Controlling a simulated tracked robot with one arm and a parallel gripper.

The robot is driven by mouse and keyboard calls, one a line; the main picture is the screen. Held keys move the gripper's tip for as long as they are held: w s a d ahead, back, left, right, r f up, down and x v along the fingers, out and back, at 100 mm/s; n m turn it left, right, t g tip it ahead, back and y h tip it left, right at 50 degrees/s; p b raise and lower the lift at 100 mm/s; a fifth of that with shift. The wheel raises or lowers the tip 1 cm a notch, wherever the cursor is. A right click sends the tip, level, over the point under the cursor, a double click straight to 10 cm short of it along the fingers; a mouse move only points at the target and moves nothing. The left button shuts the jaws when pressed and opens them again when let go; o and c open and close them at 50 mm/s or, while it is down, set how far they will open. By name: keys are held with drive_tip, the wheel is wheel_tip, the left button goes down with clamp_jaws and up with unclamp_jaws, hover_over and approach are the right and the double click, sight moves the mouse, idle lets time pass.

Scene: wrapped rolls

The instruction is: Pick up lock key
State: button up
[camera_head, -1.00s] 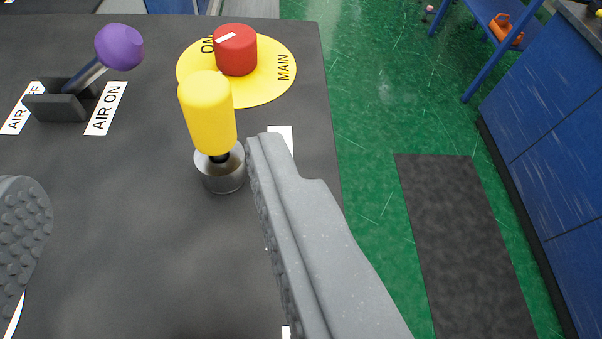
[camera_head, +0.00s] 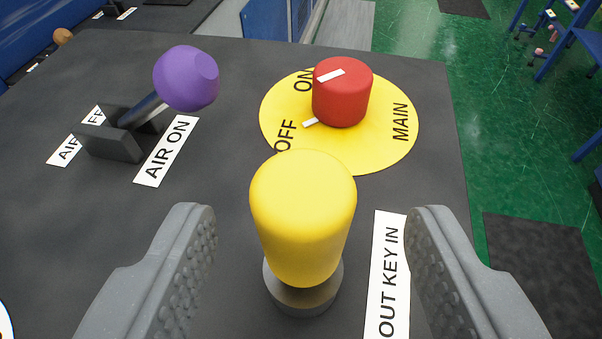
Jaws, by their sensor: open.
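The lock key has a yellow, rounded cylindrical handle (camera_head: 303,215) and stands in a metal socket (camera_head: 304,295) on the dark panel. A white label reading "OUT KEY IN" (camera_head: 386,275) lies just right of it. My gripper (camera_head: 312,225) is open, with one grey textured finger to the left of the yellow handle and one to the right. Gaps show on both sides, so neither finger appears to touch it. The handle hides most of the socket.
A red knob (camera_head: 342,92) on a yellow disc (camera_head: 395,150) marked ON, OFF and MAIN stands behind the key. A purple-knobbed lever (camera_head: 186,79) stands at the back left, by an "AIR ON" label (camera_head: 166,152). Green floor (camera_head: 425,40) lies beyond the panel's right edge.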

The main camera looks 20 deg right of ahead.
sight(302, 180)
drive_tip(key=shift+a+p+x, duration=0.2)
drive_tip(key=shift+p+x, duration=0.15)
drive_tip(key=shift+x, duration=2.4)
drive_tip(key=c, duration=1.1)
